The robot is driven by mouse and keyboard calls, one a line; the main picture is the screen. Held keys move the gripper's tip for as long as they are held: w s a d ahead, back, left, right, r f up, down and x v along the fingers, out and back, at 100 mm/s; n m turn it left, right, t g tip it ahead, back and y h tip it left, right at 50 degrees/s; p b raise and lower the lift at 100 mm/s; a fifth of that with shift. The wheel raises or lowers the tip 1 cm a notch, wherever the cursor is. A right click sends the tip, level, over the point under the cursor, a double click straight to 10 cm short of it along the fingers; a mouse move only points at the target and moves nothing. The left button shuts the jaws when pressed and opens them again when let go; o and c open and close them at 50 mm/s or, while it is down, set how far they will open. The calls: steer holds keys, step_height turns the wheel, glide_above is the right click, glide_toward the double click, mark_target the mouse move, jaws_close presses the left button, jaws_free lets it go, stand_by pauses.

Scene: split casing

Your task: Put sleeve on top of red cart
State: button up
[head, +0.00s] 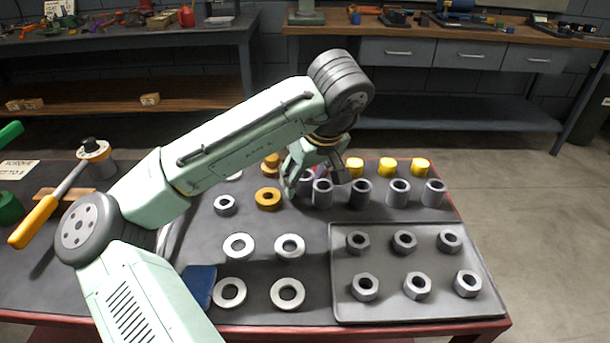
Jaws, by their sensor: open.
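The red cart (420,331) has a red rim and a dark grey top. Several grey hollow sleeves (398,193) stand upright in a row on its top at the back right. My gripper (318,178) is open above the left end of this row. Its fingers are close to the leftmost sleeves (322,193) and partly hide what is behind them. I cannot tell whether a finger touches a sleeve. Which sleeve the task means is not clear from this view.
A grey tray (335,280) with several hex nuts sits at the cart's front right. Flat washers (240,246), orange rings (268,198) and yellow cylinders (387,167) stand nearby. A yellow-handled tool (38,220) lies left. Workbenches (440,55) are behind.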

steer(key=shift+s+r, duration=0.1)
steer(key=shift+r, duration=0.45)
steer(key=v, duration=1.1)
steer(key=shift+s+d, duration=0.1)
